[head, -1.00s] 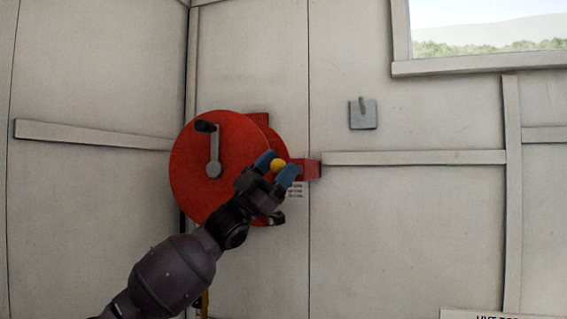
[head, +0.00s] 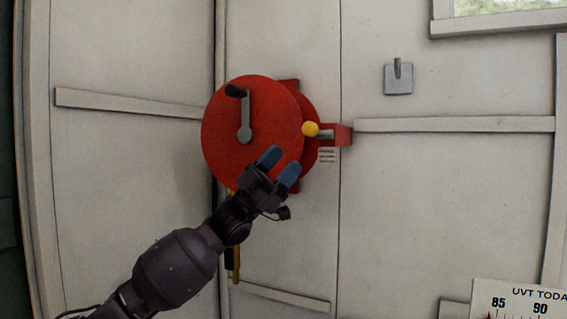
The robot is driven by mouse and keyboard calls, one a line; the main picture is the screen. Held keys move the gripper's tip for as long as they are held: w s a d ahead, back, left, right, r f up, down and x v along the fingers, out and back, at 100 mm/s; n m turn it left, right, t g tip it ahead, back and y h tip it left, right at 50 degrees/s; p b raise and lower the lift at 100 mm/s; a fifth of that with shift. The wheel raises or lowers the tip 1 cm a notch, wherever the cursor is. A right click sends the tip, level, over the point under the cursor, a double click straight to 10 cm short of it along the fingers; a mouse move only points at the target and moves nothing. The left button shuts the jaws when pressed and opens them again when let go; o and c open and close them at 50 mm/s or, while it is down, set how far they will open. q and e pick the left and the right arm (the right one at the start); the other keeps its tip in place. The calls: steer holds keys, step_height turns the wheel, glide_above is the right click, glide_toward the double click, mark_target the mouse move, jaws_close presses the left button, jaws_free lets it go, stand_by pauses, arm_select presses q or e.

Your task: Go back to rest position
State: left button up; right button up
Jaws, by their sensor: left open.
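My left gripper (head: 281,165) is in the middle of the head view, its arm coming in from the lower left. Its two blue fingertips are apart with nothing between them. It is in front of the lower right part of a red round reel (head: 222,135) on the wall. A yellow knob (head: 310,129) on a short grey stem shows just above and right of the fingertips, apart from them. A grey crank with a black handle (head: 236,90) is on the reel's face. My right gripper is out of view.
A red bracket (head: 343,135) sits at the reel's right. A grey plate with a hook (head: 398,78) is on the white wall. A gauge board (head: 520,300) is at the lower right. A window (head: 490,8) shows at the top right.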

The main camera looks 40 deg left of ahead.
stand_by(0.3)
arm_select(q)
steer(key=w+d+f+n+t+y, duration=0.1)
steer(key=w+f+n+y, duration=0.2)
steer(key=f+y, duration=0.4)
steer(key=w+d+f+n+t+y, duration=0.1)
steer(key=w+f+n+y, duration=0.3)
steer(key=f, duration=0.5)
steer(key=s+d+f+n+g+y, duration=0.1)
steer(key=s+f+n+y, duration=0.15)
steer(key=f, duration=0.75)
steer(key=s+d+f+n+g+y, duration=0.15)
steer(key=f+y, duration=0.25)
steer(key=f, duration=0.6)
steer(key=s+d+f+n+g+y, duration=0.1)
steer(key=s+d+f+g, duration=0.1)
steer(key=s+f, duration=0.55)
steer(key=s+d+f+n+g+y, duration=0.15)
steer(key=s+f, duration=0.25)
steer(key=f, duration=0.6)
steer(key=s+d+f+n+g, duration=0.1)
steer(key=s+d+f+g, duration=0.1)
steer(key=s+f, duration=0.4)
steer(key=s+d+f+n+g, duration=0.2)
steer(key=s+f, duration=0.4)
steer(key=s, duration=0.6)
steer(key=shift+f, duration=0.3)
steer(key=shift+c, duration=0.4)
